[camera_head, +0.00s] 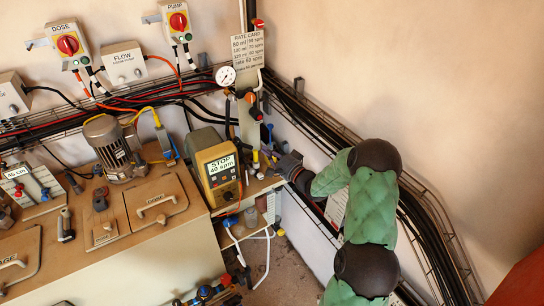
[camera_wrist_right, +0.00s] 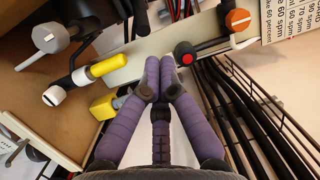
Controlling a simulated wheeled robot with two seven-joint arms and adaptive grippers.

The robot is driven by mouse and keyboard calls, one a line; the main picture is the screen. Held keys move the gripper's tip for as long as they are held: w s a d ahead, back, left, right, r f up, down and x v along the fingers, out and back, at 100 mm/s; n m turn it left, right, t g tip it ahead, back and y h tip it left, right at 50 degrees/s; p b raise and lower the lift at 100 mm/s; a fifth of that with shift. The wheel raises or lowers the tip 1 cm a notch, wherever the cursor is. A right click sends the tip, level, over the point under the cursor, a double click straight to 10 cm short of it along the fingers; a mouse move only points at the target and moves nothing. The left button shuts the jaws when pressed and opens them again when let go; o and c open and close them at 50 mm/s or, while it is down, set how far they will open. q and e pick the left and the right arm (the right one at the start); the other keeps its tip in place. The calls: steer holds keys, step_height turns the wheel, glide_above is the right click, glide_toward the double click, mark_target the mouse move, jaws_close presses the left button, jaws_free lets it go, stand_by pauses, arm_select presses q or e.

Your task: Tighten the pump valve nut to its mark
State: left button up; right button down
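The pump (camera_head: 207,147) is a tan and grey box with a lit display reading "STOP 40 spm", on the bench. I cannot pick out the valve nut or its mark with certainty. My right arm comes in from the right, and its gripper (camera_head: 271,158) is just right of the pump, small and partly hidden. In the right wrist view the purple fingers of my right gripper (camera_wrist_right: 161,72) are drawn together at the tips, with nothing visible between them. A yellow-ended fitting (camera_wrist_right: 107,66) and a yellow block (camera_wrist_right: 104,107) lie left of the fingers. My left gripper is not in view.
A red-and-black knob (camera_wrist_right: 186,54) is close right of the fingertips. An orange-capped valve (camera_wrist_right: 238,19) is farther right. A pressure gauge (camera_head: 225,76) and a rate card (camera_head: 247,50) stand above the pump. Cable trays (camera_head: 330,125) run along the wall.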

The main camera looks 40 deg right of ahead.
steer(key=w, duration=0.5)
steer(key=shift+w+a+r+b, duration=0.15)
steer(key=shift+w+a+b, duration=0.2)
steer(key=shift+b, duration=0.05)
steer(key=shift+s+a+p, duration=0.15)
steer(key=shift+s+a, duration=0.15)
steer(key=shift+a, duration=0.2)
steer(key=shift+s+a+p, duration=0.15)
steer(key=shift+s+a, duration=0.1)
steer(key=shift+a, duration=0.2)
steer(key=s+d, duration=0.1)
steer(key=s, duration=1.1)
steer(key=shift+d+f, duration=0.15)
steer(key=shift+f, duration=0.25)
